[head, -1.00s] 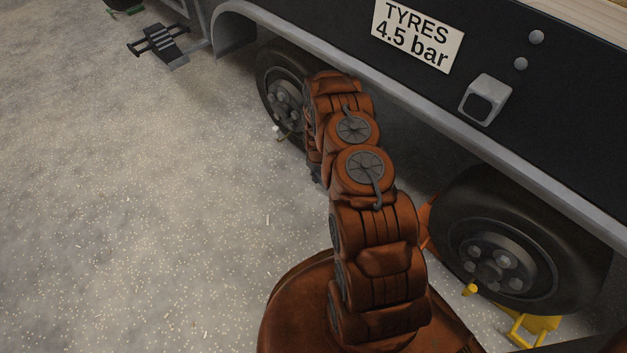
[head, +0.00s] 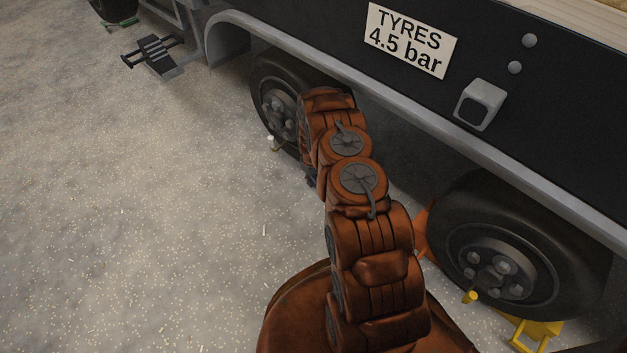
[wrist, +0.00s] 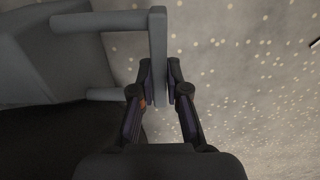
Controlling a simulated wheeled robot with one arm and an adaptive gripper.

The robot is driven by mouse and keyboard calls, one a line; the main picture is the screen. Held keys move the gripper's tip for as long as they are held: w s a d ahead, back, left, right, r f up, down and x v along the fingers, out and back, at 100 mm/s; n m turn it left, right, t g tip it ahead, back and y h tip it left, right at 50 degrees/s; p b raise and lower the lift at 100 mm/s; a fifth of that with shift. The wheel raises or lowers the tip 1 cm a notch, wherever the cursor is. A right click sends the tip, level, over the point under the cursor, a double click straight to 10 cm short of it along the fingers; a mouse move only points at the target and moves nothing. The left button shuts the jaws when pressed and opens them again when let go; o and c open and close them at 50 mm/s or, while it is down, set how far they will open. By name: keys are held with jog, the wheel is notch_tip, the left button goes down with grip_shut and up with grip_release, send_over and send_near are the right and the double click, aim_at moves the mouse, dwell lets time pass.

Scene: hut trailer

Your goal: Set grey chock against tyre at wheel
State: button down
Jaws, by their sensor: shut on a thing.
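In the wrist view, the grey chock (wrist: 40,62) fills the upper left, with its handle bar (wrist: 158,35) joined to it by struts. My gripper (wrist: 160,88) is shut on the handle bar, one finger on each side. A black rounded surface (wrist: 50,145), seemingly a tyre, lies close below the chock at lower left; whether they touch I cannot tell. In the head view, my arm reaches to the left wheel's tyre (head: 262,75) under the trailer. My arm hides the gripper and chock there.
A nearer wheel (head: 470,215) stands at right, with a yellow chock (head: 535,332) and an orange piece (head: 421,228) beside it. The trailer's grey side rail (head: 400,98) runs above the wheels. A step (head: 158,52) stands at upper left. The left floor is clear.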

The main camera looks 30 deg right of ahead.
jog(key=shift+w+r, duration=0.2)
jog(key=shift+w, duration=0.1)
jog(key=shift+s+d+n+p, duration=0.1)
jog(key=shift+s+n+p, duration=0.25)
jog(key=shift+n, duration=0.35)
jog(key=c, duration=1.5)
grip_release()
jog(key=o, duration=0.4)
jog(key=shift+s+f, duration=0.1)
jog(key=shift+f, duration=0.05)
jog(key=shift+r, duration=6)
